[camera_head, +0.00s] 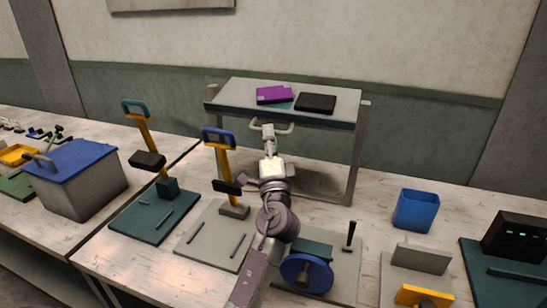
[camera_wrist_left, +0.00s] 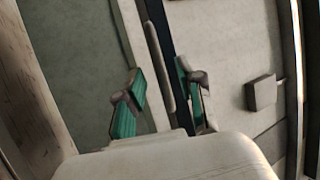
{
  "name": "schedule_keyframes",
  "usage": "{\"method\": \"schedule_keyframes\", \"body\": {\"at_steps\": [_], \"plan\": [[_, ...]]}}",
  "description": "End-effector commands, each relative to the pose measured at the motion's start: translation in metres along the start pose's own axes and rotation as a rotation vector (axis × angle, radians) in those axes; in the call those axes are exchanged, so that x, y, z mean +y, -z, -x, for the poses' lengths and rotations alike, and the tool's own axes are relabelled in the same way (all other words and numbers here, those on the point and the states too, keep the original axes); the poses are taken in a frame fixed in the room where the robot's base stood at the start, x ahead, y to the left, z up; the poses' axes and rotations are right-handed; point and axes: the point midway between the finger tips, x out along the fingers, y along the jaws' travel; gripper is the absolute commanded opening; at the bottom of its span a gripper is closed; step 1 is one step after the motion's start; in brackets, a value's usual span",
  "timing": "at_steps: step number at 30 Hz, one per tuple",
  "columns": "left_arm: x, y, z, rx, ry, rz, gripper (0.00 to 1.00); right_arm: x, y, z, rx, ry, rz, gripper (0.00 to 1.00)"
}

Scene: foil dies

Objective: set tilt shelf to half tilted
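The tilt shelf (camera_head: 240,97) stands at the back of the table on a grey frame. Its board bears a purple item and a black item, and its exact tilt is hard to tell. A pale bar handle (camera_head: 287,128) runs along its front edge. My left gripper (camera_head: 268,130) is at the left part of this handle. In the left wrist view its two green-padded fingers (camera_wrist_left: 163,85) are apart, with the pale handle bar (camera_wrist_left: 158,65) seen between their tips. I see no clear finger contact on the bar. My right gripper is not in view.
Yellow-and-blue levers (camera_head: 220,165) stand left of my arm on base plates. A blue wheel (camera_head: 307,272) is close to the right of my forearm. A blue bin (camera_head: 416,210) stands at the right. A grey box with a blue lid (camera_head: 75,160) is at the left.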

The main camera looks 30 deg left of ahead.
Motion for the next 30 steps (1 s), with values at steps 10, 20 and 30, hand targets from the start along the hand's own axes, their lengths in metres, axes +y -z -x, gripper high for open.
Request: {"method": "schedule_keyframes", "body": {"at_steps": [10, 20, 30], "plan": [[-0.030, 0.005, 0.077, -0.001, -0.003, 0.003, 0.37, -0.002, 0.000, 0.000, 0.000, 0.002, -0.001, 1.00], [-0.046, 0.008, 0.112, 0.000, -0.001, 0.001, 0.37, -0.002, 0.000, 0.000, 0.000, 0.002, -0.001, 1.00], [-0.047, 0.009, 0.113, 0.000, 0.000, 0.001, 0.37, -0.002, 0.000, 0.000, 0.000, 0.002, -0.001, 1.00]]}}
